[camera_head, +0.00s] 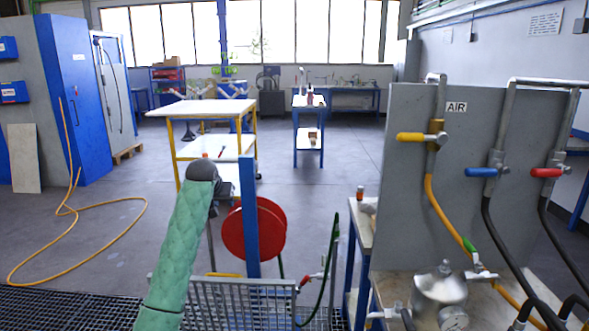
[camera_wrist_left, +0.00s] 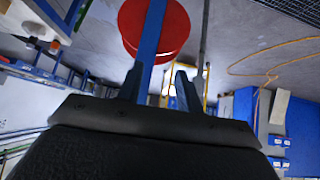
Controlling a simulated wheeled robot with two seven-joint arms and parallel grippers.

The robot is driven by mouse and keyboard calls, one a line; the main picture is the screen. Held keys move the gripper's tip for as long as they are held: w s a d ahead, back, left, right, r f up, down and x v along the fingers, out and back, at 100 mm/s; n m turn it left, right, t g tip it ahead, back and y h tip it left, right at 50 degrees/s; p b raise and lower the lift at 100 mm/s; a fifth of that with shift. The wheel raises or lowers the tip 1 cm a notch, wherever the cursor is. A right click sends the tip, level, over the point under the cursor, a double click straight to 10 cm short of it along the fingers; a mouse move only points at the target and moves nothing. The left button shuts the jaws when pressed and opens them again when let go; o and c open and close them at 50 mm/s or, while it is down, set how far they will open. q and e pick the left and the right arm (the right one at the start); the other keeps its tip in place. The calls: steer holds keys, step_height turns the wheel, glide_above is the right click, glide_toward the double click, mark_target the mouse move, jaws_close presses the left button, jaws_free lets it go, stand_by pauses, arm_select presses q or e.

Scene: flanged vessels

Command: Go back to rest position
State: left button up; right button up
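My left arm, in a green padded sleeve, comes up from the bottom left in the head view. Its dark left gripper (camera_head: 224,188) is at the end, near the blue post (camera_head: 248,215) and the red hose reel (camera_head: 262,230). In the left wrist view two dark fingers (camera_wrist_left: 160,72) stand apart with nothing held between them. The blue post (camera_wrist_left: 153,35) and red reel (camera_wrist_left: 180,28) show beyond the fingers. I cannot tell how far the gripper is from the post. My right gripper is not in view.
A grey panel (camera_head: 400,190) with yellow, blue and red valve handles stands at right, above a metal vessel (camera_head: 440,295). A metal grating rack (camera_head: 225,300) is below the arm. A white-topped table (camera_head: 200,108) stands behind. A yellow hose (camera_head: 85,272) lies on open floor at left.

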arm_select(q)
steer(key=s+d+f+m, duration=0.15)
steer(key=s+f, duration=0.35)
steer(key=s, duration=0.5)
steer(key=s+d+f, duration=0.3)
steer(key=s+f, duration=0.1)
steer(key=s, duration=0.7)
steer(key=s+d+f+m, duration=0.1)
steer(key=s+d+f, duration=0.3)
steer(key=s, duration=0.6)
steer(key=s+f+g, duration=0.2)
steer(key=s+f, duration=0.6)
steer(key=s, duration=0.4)
steer(key=s+f+g, duration=0.2)
steer(key=s+f, duration=0.6)
steer(key=s, duration=0.4)
steer(key=s+d+f+g+h+p, duration=0.1)
steer(key=s+f+g, duration=0.1)
steer(key=s+f, duration=0.6)
steer(key=s, duration=0.4)
steer(key=shift+n, duration=0.35)
steer(key=shift+a, duration=0.15)
